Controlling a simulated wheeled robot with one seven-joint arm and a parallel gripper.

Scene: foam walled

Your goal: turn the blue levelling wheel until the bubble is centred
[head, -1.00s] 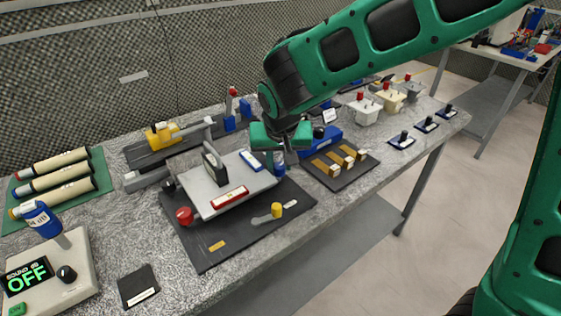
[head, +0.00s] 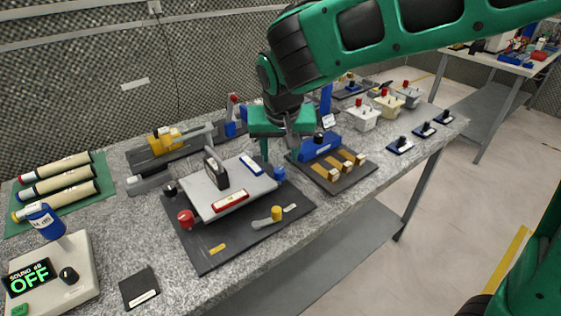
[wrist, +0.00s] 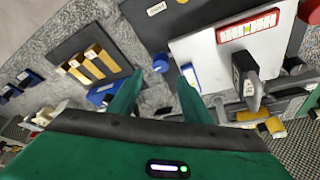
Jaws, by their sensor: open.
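The light grey levelling plate (head: 210,199) stands on a dark base (head: 208,258) and carries a black handle, a red-framed vial (head: 230,201) and a blue-framed vial (head: 251,164). The blue wheel (head: 279,173) is at the plate's right corner. In the wrist view the blue wheel (wrist: 160,63) lies just beyond the gap between my fingers, apart from them. My gripper (head: 283,150) is open and empty, pointing down above and behind the blue wheel. The red-framed vial (wrist: 248,28) shows a yellowish window in the wrist view; its bubble position is too small to tell.
A red wheel (head: 186,218) and a black wheel (head: 170,188) are at the plate's other corners. A yellow-knobbed lever (head: 276,213) stands on the base. A blue block (head: 320,146) and a board with wooden blocks (head: 334,176) stand close on the right.

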